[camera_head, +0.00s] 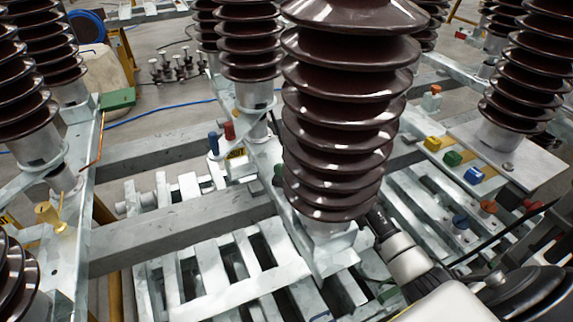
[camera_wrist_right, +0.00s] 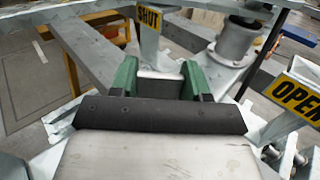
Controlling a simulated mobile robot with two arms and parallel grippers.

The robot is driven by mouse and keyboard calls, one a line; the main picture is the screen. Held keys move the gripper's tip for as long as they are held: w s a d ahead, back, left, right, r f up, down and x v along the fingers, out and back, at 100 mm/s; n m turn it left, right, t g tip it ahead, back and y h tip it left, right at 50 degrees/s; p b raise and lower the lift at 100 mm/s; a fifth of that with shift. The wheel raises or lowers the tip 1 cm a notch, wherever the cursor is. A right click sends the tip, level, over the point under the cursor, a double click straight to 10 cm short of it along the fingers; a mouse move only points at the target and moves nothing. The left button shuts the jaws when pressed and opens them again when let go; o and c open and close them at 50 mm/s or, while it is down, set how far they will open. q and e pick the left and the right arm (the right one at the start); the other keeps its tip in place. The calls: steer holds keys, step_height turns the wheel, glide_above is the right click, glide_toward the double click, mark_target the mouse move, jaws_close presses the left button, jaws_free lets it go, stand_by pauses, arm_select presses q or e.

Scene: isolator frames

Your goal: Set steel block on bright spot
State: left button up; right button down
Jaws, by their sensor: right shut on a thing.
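My right gripper (camera_wrist_right: 161,72) shows in the right wrist view with its two green fingers shut on a small grey steel block (camera_wrist_right: 160,88). The block sits between the fingers, apart from the yellow SHUT sign beyond it as far as I can tell. In the head view my right arm comes in from the lower right and its end goes behind the large brown insulator, so fingers and block are hidden there. I cannot pick out a distinct bright spot among the pale steel surfaces. My left gripper is not in view.
A large ribbed brown insulator (camera_head: 340,110) stands in front of the right arm's end. Steel beams (camera_head: 180,235) cross the frame, with gaps between. Coloured blocks (camera_head: 453,158) sit on a plate at right. Yellow SHUT (camera_wrist_right: 149,20) and OPEN (camera_wrist_right: 297,95) signs stand near the gripper.

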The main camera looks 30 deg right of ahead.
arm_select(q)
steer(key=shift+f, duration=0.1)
arm_select(e)
steer(key=shift+f, duration=0.1)
steer(key=c, duration=0.5)
jaws_free()
steer(key=shift+s+d, duration=0.2)
steer(key=shift+s, duration=0.05)
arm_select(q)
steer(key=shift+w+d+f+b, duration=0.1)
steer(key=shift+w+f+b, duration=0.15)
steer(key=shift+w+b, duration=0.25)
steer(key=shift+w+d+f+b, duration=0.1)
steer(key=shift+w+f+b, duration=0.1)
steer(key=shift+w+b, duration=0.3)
arm_select(e)
steer(key=v, duration=1.1)
steer(key=shift+s+d, duration=0.15)
steer(key=shift+s, duration=0.05)
